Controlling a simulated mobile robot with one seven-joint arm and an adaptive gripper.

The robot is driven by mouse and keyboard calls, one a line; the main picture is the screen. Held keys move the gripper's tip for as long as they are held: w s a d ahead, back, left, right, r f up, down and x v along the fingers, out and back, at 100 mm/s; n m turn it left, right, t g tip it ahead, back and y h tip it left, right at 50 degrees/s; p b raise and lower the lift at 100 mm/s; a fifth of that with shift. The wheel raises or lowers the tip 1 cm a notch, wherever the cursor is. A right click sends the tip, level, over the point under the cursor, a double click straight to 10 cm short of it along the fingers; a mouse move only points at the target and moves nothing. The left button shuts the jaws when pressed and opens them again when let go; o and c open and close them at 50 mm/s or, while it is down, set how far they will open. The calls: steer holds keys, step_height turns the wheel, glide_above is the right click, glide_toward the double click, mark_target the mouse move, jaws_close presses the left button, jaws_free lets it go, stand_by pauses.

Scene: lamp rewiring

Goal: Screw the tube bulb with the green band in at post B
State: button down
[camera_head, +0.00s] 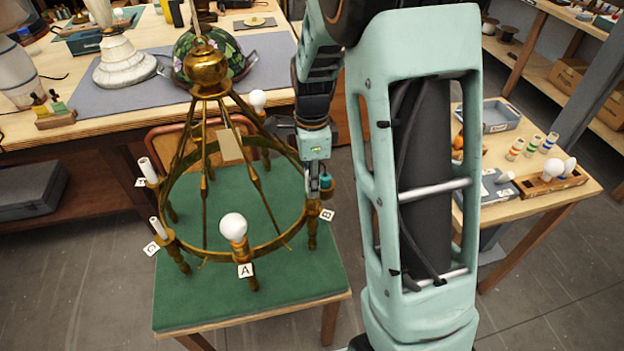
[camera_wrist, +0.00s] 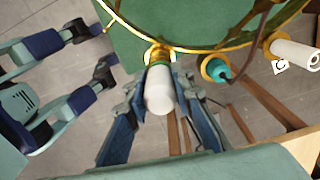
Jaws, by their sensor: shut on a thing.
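In the wrist view my gripper (camera_wrist: 163,82) is shut on a white tube bulb (camera_wrist: 159,95). A greenish band (camera_wrist: 158,64) shows near the bulb's base, next to a brass socket on the ring. The bulb looks in line with the socket; I cannot tell how far it is seated. In the head view my gripper (camera_head: 318,183) is at the right side of the brass chandelier (camera_head: 208,75), just above the post with tag B (camera_head: 327,214). The bulb is mostly hidden there. A round bulb (camera_head: 233,226) sits at post A, at the front.
Another round bulb (camera_head: 257,99) is at the back of the ring. A side table holds banded white cylinders (camera_head: 532,146) and a wooden rack (camera_head: 545,187) with bulbs. The chandelier stands on a green-topped table (camera_head: 200,300).

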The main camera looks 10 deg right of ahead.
steer(key=shift+m, duration=0.5)
steer(key=m+p, duration=0.1)
steer(key=m, duration=0.1)
steer(key=shift+r+m+p, duration=0.2)
steer(key=shift+m+p, duration=0.1)
steer(key=shift+m, duration=0.1)
steer(key=m+p, duration=0.2)
steer(key=m, duration=0.2)
steer(key=shift+w+f+m+p, duration=0.1)
steer(key=shift+f+m+p, duration=0.1)
steer(key=shift+m+p, duration=0.3)
